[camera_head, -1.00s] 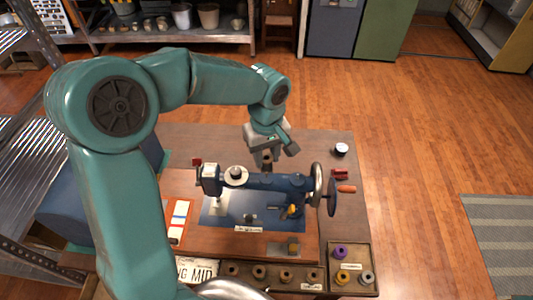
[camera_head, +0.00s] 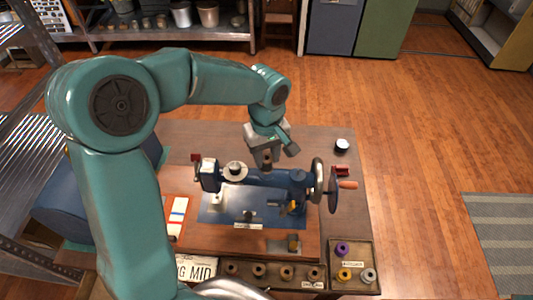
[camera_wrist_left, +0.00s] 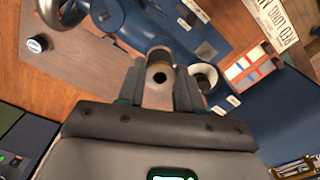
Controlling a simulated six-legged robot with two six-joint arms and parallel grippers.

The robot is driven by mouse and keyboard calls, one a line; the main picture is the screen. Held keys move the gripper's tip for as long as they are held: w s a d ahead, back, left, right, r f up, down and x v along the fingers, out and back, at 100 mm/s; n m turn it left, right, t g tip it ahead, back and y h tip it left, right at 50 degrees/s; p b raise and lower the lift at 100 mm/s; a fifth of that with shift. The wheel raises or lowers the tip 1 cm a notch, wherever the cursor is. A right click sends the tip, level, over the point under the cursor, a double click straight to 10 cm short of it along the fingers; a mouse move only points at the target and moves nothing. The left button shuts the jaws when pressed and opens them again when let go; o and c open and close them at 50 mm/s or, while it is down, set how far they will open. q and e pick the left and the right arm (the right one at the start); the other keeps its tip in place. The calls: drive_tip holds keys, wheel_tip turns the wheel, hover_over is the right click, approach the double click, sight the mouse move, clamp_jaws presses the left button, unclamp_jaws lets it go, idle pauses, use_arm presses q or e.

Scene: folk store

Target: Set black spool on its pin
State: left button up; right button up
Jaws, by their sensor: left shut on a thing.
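My left gripper (camera_head: 268,160) is above the far side of the blue sewing machine (camera_head: 268,178). It is shut on the black spool (camera_head: 267,156), which is dark with a brown end. In the left wrist view the spool (camera_wrist_left: 159,62) sits between the fingers, its round end with a dark hole facing the camera. The machine's blue body (camera_wrist_left: 185,30) lies beyond it. A white disc with a dark middle (camera_head: 235,169) is on the machine's arm, left of the gripper; it also shows beside the fingers in the wrist view (camera_wrist_left: 204,77). I cannot make out the pin. My right gripper is not in view.
The machine stands on a wooden table (camera_head: 350,205). A tray (camera_head: 358,285) at front right holds purple, yellow and grey spools. A row of brown spools (camera_head: 259,270) lies along the front. A handwheel (camera_head: 333,188) sticks out right. A small round dark-and-white item (camera_head: 341,145) stands back right.

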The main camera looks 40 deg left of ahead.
use_arm(q)
drive_tip(key=shift+f, duration=0.15)
drive_tip(key=shift+w+a+f+b, duration=0.1)
drive_tip(key=shift+f+b, duration=0.6)
drive_tip(key=shift+b, duration=0.05)
drive_tip(key=o, duration=0.9)
drive_tip(key=shift+r, duration=0.1)
wheel_tip(320, 180, up, 16)
drive_tip(key=shift+r, duration=0.1)
drive_tip(key=shift+r+p, duration=0.1)
drive_tip(key=shift+p, duration=0.25)
